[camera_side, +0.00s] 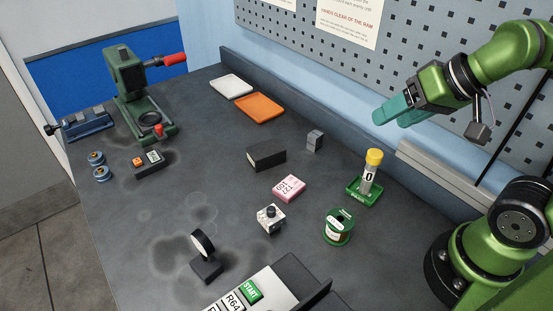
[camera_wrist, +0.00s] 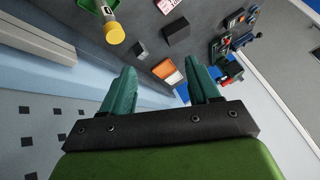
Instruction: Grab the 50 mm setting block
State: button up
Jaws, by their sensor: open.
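A small grey block (camera_side: 315,140) stands on the dark bench, right of a longer black block (camera_side: 266,156). I cannot read a size on either, so I cannot tell which is the 50 mm one. The wrist view also shows the grey block (camera_wrist: 140,49) and the black block (camera_wrist: 176,32), beyond my fingertips. My gripper (camera_side: 392,116) is raised above the back right of the bench, apart from both blocks. Its two teal fingers (camera_wrist: 162,72) are spread with nothing between them.
A yellow-capped tube (camera_side: 371,172) stands in a green holder right of the grey block. A pink labelled box (camera_side: 289,188) and a green spool (camera_side: 338,227) lie nearer. Orange (camera_side: 260,107) and white (camera_side: 231,86) trays lie behind. The pegboard wall (camera_side: 300,45) bounds the back.

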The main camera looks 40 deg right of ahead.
jog(key=shift+o, duration=0.6)
jog(key=n+g+h, duration=0.2)
jog(key=n+g, duration=0.4)
jog(key=g, duration=0.1)
send_over(315, 134)
notch_tip(315, 134, down, 7)
notch_tip(315, 134, down, 17)
jog(key=shift+r, duration=0.2)
grip_shut()
